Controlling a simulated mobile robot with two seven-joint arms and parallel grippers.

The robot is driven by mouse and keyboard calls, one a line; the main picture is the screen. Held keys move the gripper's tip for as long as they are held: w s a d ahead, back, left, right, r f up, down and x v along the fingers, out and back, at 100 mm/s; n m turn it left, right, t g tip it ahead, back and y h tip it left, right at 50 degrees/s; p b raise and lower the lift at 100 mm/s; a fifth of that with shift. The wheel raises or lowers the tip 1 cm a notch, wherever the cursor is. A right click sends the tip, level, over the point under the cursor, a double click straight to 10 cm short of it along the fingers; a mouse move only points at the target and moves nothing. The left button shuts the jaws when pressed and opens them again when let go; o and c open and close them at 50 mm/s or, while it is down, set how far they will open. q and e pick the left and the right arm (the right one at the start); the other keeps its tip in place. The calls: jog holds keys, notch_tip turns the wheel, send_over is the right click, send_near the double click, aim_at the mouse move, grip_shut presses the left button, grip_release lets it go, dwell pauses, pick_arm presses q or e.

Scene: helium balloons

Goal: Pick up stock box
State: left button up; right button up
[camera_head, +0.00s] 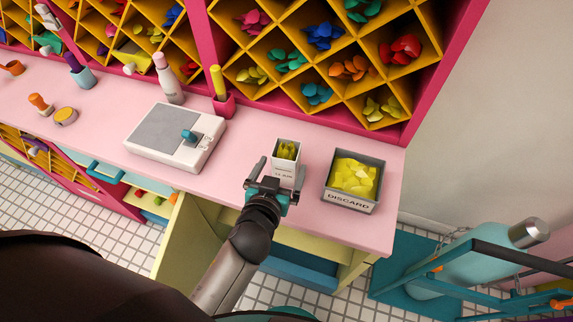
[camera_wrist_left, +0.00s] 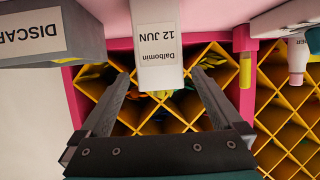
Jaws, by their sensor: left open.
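The stock box (camera_head: 286,171) is a small white upright box with yellow contents, standing on the pink counter (camera_head: 245,140) left of the grey discard bin. In the left wrist view the box (camera_wrist_left: 158,18) appears upside down, its label reading "Dalbomin 12 JUN". My left gripper (camera_head: 279,177) is open at the near side of the box. Its fingers lie to either side of the box's line in the left wrist view (camera_wrist_left: 163,82), with nothing held between them. I cannot tell whether the fingertips reach past the box's front face. My right gripper is not in view.
The grey discard bin (camera_head: 329,197) full of yellow pieces stands close to the right. A grey-white device (camera_head: 175,137) with a teal knob lies to the left. Pink shelving with yellow diamond compartments (camera_head: 315,75) rises behind.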

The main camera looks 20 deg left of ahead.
pick_arm(q)
jog(key=shift+x, duration=4.25)
jog(key=c, duration=1.4)
jog(key=shift+c, duration=0.2)
jog(key=shift+r, duration=0.1)
notch_tip(320, 180, up, 9)
jog(key=p, duration=0.3)
jog(key=shift+r, duration=0.15)
notch_tip(320, 180, up, 10)
jog(key=p, duration=0.2)
send_over(289, 150)
jog(key=shift+r, duration=0.25)
